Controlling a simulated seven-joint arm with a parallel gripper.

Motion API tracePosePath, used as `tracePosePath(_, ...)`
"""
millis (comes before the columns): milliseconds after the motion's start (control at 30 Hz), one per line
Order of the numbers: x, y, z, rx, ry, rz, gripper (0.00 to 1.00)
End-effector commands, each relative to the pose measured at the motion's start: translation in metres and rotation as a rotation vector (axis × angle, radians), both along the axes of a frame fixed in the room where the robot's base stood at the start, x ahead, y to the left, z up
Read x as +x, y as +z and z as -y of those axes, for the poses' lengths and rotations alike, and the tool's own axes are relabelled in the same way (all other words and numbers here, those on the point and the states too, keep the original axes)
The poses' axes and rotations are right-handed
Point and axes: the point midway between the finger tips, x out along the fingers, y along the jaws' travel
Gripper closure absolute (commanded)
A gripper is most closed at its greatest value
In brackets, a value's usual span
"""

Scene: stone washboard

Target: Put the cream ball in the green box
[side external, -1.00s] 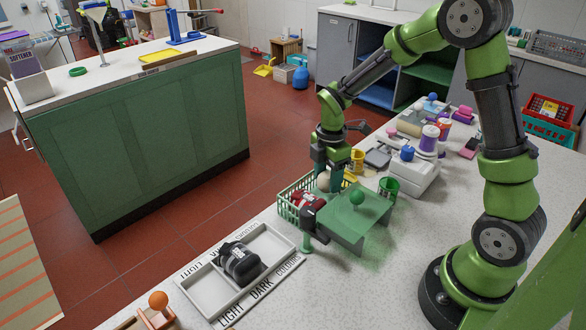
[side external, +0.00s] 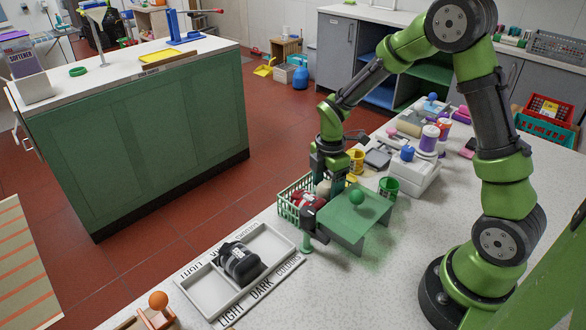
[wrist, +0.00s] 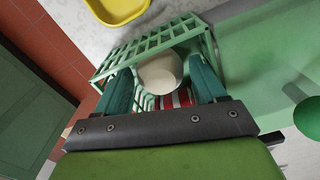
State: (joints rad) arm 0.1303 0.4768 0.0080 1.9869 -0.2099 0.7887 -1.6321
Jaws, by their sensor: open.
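The cream ball (wrist: 163,73) shows in the wrist view, inside the outline of the green lattice-walled box (wrist: 150,42) and between my fingers. In the side view only a small pale part of the ball (side external: 322,188) shows under my gripper. The green box (side external: 288,208) stands on the worktop, with red and white things in it. My gripper (side external: 330,178) is over the box and points down. In the wrist view its two teal fingers (wrist: 160,78) are apart on either side of the ball. I cannot tell whether they touch it.
A green stand with a green ball-shaped knob (side external: 356,197) is right beside the box. A yellow cup (side external: 356,160) and a green cup (side external: 388,188) are behind it. A grey divided tray (side external: 210,285) with a black pouch (side external: 240,263) lies in front.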

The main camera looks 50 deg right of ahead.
Motion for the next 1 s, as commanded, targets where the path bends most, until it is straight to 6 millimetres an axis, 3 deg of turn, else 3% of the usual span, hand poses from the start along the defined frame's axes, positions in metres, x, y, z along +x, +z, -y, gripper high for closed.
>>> tracePosePath(133,0.000,0.006,0.000,-0.001,0.002,0.002,0.16)
tracePosePath(267,0.001,0.025,0.000,0.000,0.001,0.005,0.16)
tracePosePath(700,0.001,0.129,0.001,-0.002,-0.001,0.007,0.16)
tracePosePath(1000,0.000,0.166,0.000,0.000,-0.003,0.001,0.16)
